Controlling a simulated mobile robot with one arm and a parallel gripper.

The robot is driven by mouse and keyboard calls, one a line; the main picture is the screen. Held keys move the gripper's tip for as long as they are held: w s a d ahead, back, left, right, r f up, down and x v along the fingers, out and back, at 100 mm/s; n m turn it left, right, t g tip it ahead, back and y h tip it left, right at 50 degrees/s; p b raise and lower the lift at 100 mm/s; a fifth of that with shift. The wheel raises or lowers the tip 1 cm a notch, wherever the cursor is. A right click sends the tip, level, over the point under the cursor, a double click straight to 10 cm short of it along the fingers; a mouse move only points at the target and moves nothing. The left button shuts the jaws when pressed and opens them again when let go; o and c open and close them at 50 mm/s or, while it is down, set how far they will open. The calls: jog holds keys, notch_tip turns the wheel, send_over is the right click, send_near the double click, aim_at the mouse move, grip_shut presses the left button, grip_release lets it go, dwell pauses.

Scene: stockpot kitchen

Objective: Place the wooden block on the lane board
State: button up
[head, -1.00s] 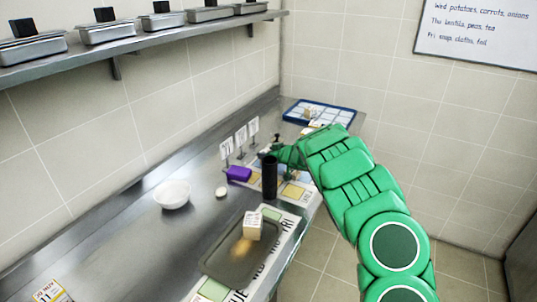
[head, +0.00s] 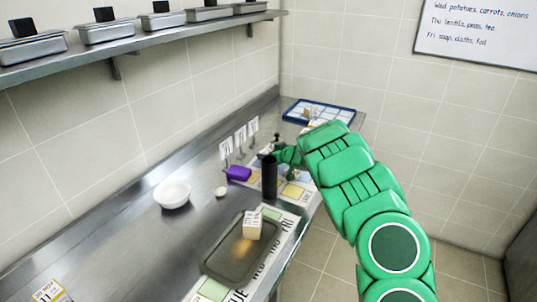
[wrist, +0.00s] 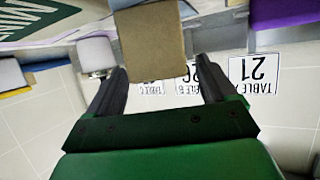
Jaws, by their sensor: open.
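A tan, wooden-looking block (wrist: 152,42) shows in the wrist view, at and just beyond the fingertips of my gripper (wrist: 160,70). The two dark fingers are spread, one toward each side of it; whether they touch it I cannot tell. In the head view my gripper (head: 280,152) is low over the far part of the counter, and this block is not clearly visible there. A white printed board with coloured squares (head: 293,190), likely the lane board, lies below and beside it, partly hidden by my arm.
A black cylinder (head: 269,178) and a purple object (head: 238,174) stand close to my gripper, with table cards (head: 240,136) behind. A tray (head: 222,262) holds a pale block (head: 253,225). A white bowl (head: 172,194) stands left. A blue-rimmed tray (head: 345,118) lies at the far end.

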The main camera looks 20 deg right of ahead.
jog(key=v, duration=1)
jog(key=shift+s+r, duration=0.15)
